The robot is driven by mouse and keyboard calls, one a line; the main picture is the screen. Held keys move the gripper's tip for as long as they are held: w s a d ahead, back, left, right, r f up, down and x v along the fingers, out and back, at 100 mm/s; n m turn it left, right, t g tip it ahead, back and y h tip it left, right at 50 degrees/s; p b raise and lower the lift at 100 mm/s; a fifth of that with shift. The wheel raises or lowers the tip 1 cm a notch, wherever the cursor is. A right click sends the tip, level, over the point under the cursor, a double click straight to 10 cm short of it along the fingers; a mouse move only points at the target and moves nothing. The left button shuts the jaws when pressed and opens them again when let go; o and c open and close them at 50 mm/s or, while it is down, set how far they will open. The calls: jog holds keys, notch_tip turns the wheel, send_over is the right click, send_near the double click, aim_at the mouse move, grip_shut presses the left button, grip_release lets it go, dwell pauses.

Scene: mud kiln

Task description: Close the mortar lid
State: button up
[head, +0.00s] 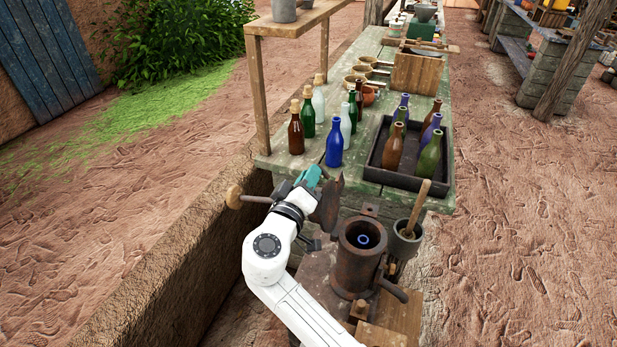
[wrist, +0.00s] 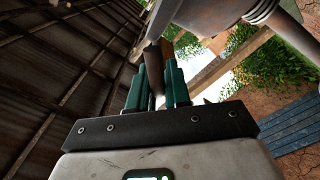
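The mortar (head: 352,267) is a dark, rusty upright cylinder, open at the top, with something blue inside. Its lid (head: 330,206) is a dark brown piece standing raised at the mortar's left rim, seen nearly edge-on. A thin bar with a round wooden knob (head: 234,196) sticks out to the left, partly behind my arm; I cannot see how it joins the lid. My gripper (head: 312,177), with teal fingers, is just left of the lid. In the wrist view, a brown rod lies between the fingers (wrist: 156,84); contact is unclear.
A green worktable (head: 293,160) behind carries several bottles and a black tray (head: 375,176) of bottles. A grey pot with a wooden stick (head: 404,243) stands right of the mortar. A low mud wall (head: 180,265) runs along the left. Open dirt ground lies right.

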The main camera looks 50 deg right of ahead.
grip_shut()
jog(key=shift+s, duration=0.1)
